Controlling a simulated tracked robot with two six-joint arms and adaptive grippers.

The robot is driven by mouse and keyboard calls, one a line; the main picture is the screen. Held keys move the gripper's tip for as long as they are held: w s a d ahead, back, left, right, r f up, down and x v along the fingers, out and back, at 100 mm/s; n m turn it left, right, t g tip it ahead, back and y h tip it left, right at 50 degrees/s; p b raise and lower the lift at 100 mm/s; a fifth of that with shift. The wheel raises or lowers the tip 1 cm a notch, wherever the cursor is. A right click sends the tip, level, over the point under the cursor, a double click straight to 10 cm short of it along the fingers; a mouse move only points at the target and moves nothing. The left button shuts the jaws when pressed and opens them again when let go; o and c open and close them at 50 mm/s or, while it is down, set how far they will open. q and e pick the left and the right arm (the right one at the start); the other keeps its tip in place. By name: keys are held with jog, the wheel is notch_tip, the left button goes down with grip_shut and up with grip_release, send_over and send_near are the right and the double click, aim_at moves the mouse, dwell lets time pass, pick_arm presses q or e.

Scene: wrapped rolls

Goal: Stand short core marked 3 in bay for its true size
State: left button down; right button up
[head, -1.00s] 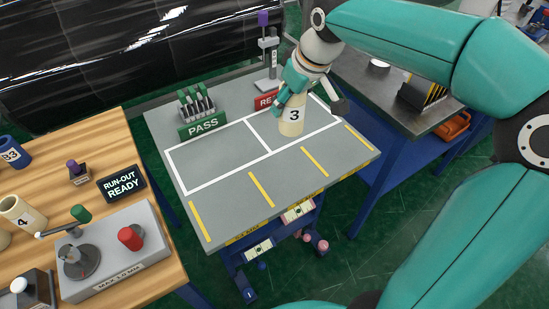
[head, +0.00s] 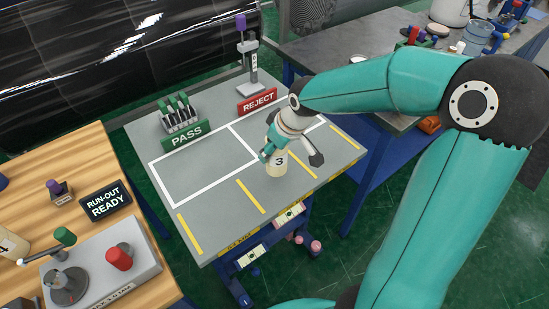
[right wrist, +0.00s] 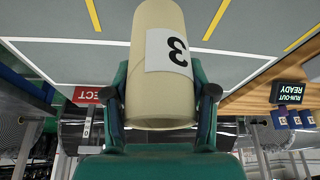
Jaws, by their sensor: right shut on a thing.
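The short core marked 3 (head: 279,164) is a cream tube with a white label. It is upright or nearly so in my right gripper (head: 274,150). In the right wrist view my right gripper (right wrist: 160,108) has its fingers shut around the core (right wrist: 160,75), label facing up in the picture. The core shows in front of the white outlined boxes, between two middle yellow strips (head: 251,196) (head: 302,164) on the grey table (head: 215,225). My left gripper is out of view.
A green PASS sign (head: 187,135) with a rack behind it and a red REJECT sign (head: 258,102) stand at the table's back. A wooden bench (head: 75,190) at left holds a red-knobbed gauge (head: 119,258) and a RUN-OUT READY sign (head: 106,201).

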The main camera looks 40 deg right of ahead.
aim_at(275, 158)
jog(key=shift+f, duration=2.15)
jog(key=o, duration=1.3)
jog(key=shift+s+r, duration=0.15)
jog(key=shift+r, duration=0.3)
jog(key=v, duration=1.1)
